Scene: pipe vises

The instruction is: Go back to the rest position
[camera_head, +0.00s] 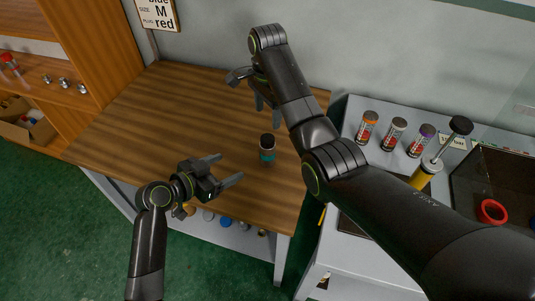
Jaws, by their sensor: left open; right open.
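My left gripper (226,169) is open and empty over the front part of the wooden table (150,120), its fingers pointing right toward a small dark-topped object with a teal band (267,148). That object stands upright on the table, apart from the fingers. My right gripper (267,101) is open over the back right part of the table, fingers pointing down. My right arm reaches across from the lower right and hides part of the table's right edge.
A grey bench (360,108) on the right bears several capped cylinders, a yellow pump-like tool (427,172) and a dark bin with a red ring (492,211). A wooden shelf (95,60) stands at the left. A sign (158,14) is at the back. The table's left half is clear.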

